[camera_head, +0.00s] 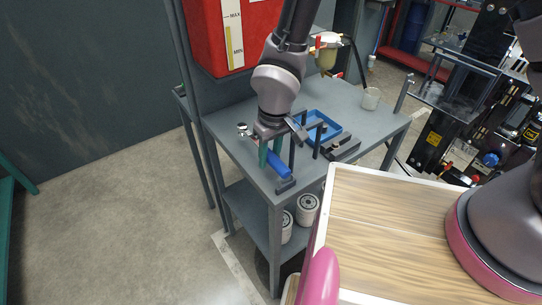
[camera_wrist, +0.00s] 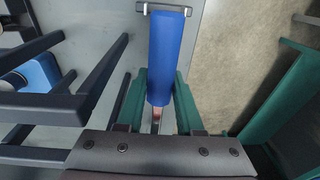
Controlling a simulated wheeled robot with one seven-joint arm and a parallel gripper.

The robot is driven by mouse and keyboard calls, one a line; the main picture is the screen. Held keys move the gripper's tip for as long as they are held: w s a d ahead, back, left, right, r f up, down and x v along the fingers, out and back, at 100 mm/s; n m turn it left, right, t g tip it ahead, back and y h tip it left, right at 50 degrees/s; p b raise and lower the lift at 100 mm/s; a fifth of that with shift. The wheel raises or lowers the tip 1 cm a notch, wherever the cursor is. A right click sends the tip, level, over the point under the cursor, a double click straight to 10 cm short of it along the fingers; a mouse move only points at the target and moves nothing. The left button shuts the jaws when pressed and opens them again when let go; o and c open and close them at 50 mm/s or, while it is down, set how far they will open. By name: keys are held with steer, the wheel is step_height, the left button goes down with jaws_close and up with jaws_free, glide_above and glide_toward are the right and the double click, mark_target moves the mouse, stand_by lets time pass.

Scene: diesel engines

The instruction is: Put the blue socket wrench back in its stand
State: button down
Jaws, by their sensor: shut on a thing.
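The blue socket wrench's handle (camera_head: 278,166) is in my gripper (camera_head: 269,156), low over the near corner of the grey table. In the wrist view the blue handle (camera_wrist: 168,50) lies between the two green fingers (camera_wrist: 158,105) and points away from the camera. A shiny metal piece (camera_head: 242,129) shows left of my gripper; it looks like the wrench's head, but the link is hidden. Dark upright posts (camera_head: 292,150), seemingly the stand, rise just right of the handle. Dark bars (camera_wrist: 95,75) also show left of the fingers in the wrist view. Contact with the posts cannot be told.
A blue tray (camera_head: 334,133) lies behind the posts on the grey table (camera_head: 232,150). A pale cup (camera_head: 370,98) stands at the back right. White filter canisters (camera_head: 307,207) stand on the lower shelf. A red tank (camera_head: 232,35) hangs above the table's back.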

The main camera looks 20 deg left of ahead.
steer(key=shift+s+d+f, duration=0.25)
steer(key=shift+d+f, duration=0.05)
steer(key=shift+f, duration=0.2)
steer(key=shift+s+d+f, duration=0.25)
steer(key=shift+d+f, duration=0.05)
steer(key=shift+f, duration=0.2)
steer(key=shift+c, duration=0.8)
jaws_free()
steer(key=shift+s, duration=0.1)
steer(key=shift+a+r, duration=0.1)
steer(key=shift+r, duration=0.1)
steer(key=shift+a+r, duration=0.15)
steer(key=shift+r, duration=0.55)
